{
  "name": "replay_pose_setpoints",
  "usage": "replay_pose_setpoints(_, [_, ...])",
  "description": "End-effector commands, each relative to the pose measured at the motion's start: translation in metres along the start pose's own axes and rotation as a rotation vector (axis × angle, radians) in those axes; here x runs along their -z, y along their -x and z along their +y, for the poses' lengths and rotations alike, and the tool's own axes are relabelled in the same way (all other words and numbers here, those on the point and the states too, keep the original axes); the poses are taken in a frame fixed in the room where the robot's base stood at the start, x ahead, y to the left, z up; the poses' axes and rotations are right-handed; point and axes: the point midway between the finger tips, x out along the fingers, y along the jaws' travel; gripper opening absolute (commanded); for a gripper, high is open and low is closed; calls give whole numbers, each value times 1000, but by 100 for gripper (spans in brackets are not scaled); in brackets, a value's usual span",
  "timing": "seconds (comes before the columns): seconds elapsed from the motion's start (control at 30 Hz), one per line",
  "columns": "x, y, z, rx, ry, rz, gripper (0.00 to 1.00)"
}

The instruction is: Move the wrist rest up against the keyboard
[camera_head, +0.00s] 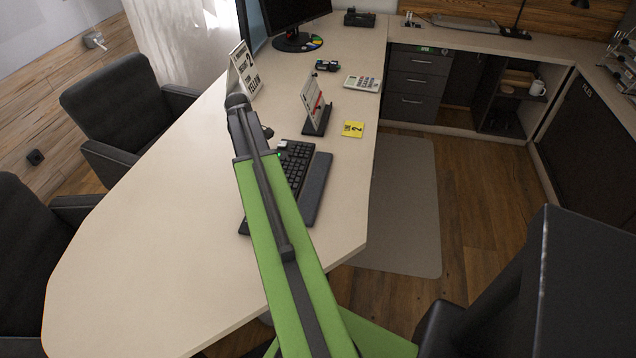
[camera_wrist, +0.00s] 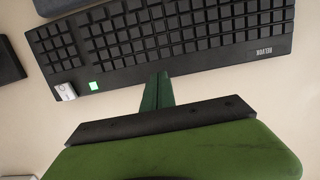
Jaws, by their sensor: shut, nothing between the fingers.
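The black keyboard (camera_head: 296,168) lies on the beige desk, partly hidden by my green arm in the head view. It fills the upper part of the wrist view (camera_wrist: 190,35). The wrist rest (camera_head: 317,188) is a long dark bar along the keyboard's right side. One end of it shows at the top left of the wrist view (camera_wrist: 65,5), with a thin strip of desk between it and the keyboard. My gripper (camera_wrist: 159,76) is shut and empty, its green fingertips at the keyboard's opposite long edge. I cannot tell whether they touch it.
A dark-based stand (camera_head: 316,112) is beyond the keyboard's far end. A yellow card (camera_head: 353,129) and a calculator (camera_head: 362,83) lie near the desk's right edge. A white sign (camera_head: 243,68) and a monitor (camera_head: 295,12) stand farther back. The desk left of my arm is clear.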

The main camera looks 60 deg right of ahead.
Motion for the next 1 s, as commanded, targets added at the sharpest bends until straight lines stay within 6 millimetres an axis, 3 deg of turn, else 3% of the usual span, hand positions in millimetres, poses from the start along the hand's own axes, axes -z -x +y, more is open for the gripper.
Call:
replay_pose_setpoints(0.1, [-29, -5, -2, 0, -3, 0, 0])
replay_pose_setpoints(0.8, [-178, -31, -1, 0, -5, 0, 0])
replay_pose_setpoints(0.9, [-192, -33, -1, 1, -3, 0, 0])
replay_pose_setpoints(1.0, [-189, -48, 0, 0, -1, 0, 0])
